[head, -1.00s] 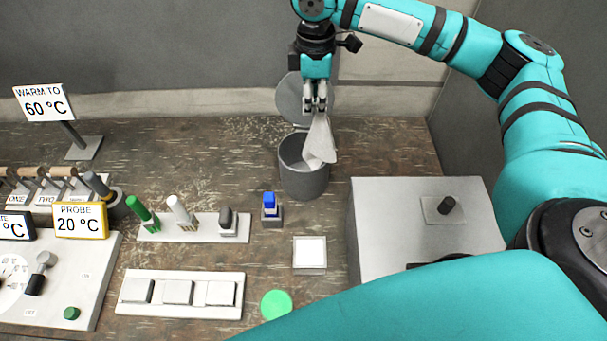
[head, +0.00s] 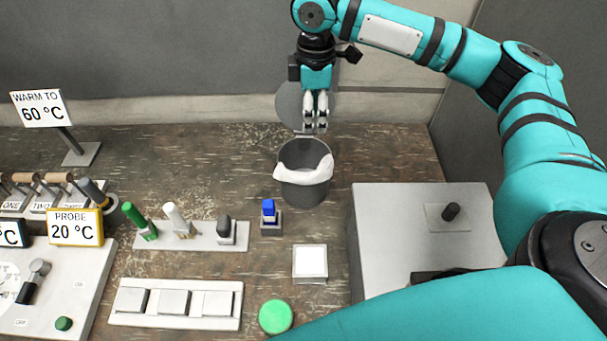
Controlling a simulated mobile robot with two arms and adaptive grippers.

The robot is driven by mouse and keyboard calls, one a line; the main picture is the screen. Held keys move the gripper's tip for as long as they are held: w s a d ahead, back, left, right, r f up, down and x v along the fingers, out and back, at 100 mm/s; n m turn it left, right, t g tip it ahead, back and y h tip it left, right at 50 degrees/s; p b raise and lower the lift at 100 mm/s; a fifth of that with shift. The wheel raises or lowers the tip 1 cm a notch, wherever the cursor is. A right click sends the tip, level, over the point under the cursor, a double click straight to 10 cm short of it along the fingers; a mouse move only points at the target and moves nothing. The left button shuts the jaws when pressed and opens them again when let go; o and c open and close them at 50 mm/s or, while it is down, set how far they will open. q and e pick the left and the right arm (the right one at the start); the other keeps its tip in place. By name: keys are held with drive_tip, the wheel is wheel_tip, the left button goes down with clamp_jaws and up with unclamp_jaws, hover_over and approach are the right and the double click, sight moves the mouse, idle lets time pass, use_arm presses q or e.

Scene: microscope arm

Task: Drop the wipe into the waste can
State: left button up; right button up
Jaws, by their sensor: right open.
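The white wipe (head: 312,172) lies draped over the front rim of the grey waste can (head: 305,190), partly inside its mouth and partly hanging over the front. The can stands upright on the bench with its round lid (head: 290,104) raised behind it. My right gripper (head: 315,128) is open and empty, pointing down just above the can's back rim, apart from the wipe. My left gripper is not in view.
A blue-topped item (head: 268,211) and a white square block (head: 310,262) stand in front of the can. A grey box with a black knob (head: 451,211) is at right. A rack with green, white and dark items (head: 190,236) is at left.

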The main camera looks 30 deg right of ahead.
drive_tip(key=o, duration=0.9)
wheel_tip(320, 180, up, 6)
drive_tip(key=p, duration=0.6)
drive_tip(key=shift+f+p, duration=0.25)
drive_tip(key=shift+p, duration=0.15)
wheel_tip(320, 180, up, 12)
